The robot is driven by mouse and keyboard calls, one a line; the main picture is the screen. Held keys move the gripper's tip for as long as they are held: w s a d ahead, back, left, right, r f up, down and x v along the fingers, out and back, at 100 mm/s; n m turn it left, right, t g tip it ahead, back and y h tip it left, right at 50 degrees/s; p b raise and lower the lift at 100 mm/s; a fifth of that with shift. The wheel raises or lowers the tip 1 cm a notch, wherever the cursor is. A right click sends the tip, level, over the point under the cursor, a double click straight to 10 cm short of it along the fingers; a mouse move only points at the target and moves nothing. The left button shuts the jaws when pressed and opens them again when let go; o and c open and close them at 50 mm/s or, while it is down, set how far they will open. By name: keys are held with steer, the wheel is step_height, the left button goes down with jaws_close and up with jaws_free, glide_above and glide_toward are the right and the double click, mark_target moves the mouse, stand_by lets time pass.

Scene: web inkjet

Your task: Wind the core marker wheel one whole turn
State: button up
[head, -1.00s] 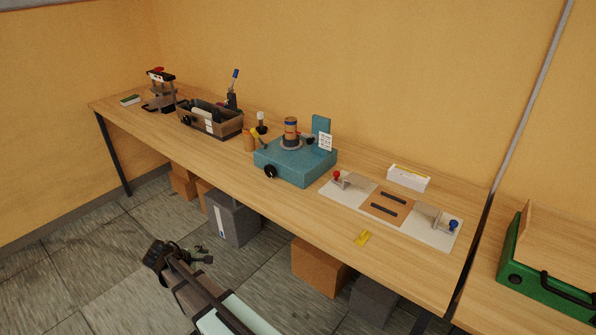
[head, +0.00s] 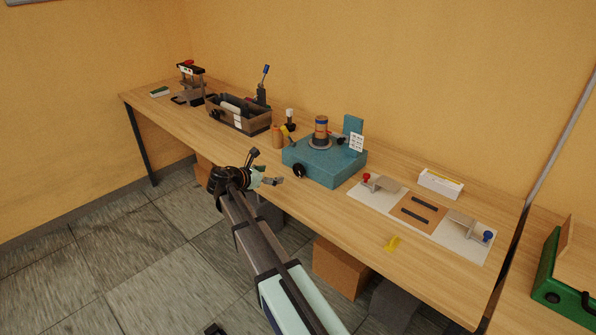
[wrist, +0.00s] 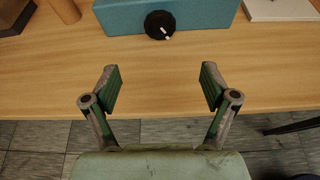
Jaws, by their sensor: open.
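A black round wheel (head: 298,171) with a white mark sits on the front face of a teal box (head: 325,170). In the wrist view the wheel (wrist: 160,25) is at the top centre, its white mark pointing to the lower right. A core (head: 321,130) stands upright on a round plate on the box. My gripper (head: 266,168) is open and empty at the front edge of the bench, apart from the wheel. In the wrist view its two fingers (wrist: 160,86) are spread evenly to either side below the wheel.
The wooden bench top (wrist: 60,80) is bare between the gripper and the teal box. An orange-brown cylinder (head: 278,136) stands left of the box. A crate (head: 238,116) is further left.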

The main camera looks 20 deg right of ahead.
mark_target(297, 171)
steer(key=p+x, duration=0.3)
steer(key=x, duration=1.2)
steer(key=shift+f, duration=0.1)
steer(key=c, duration=1.2)
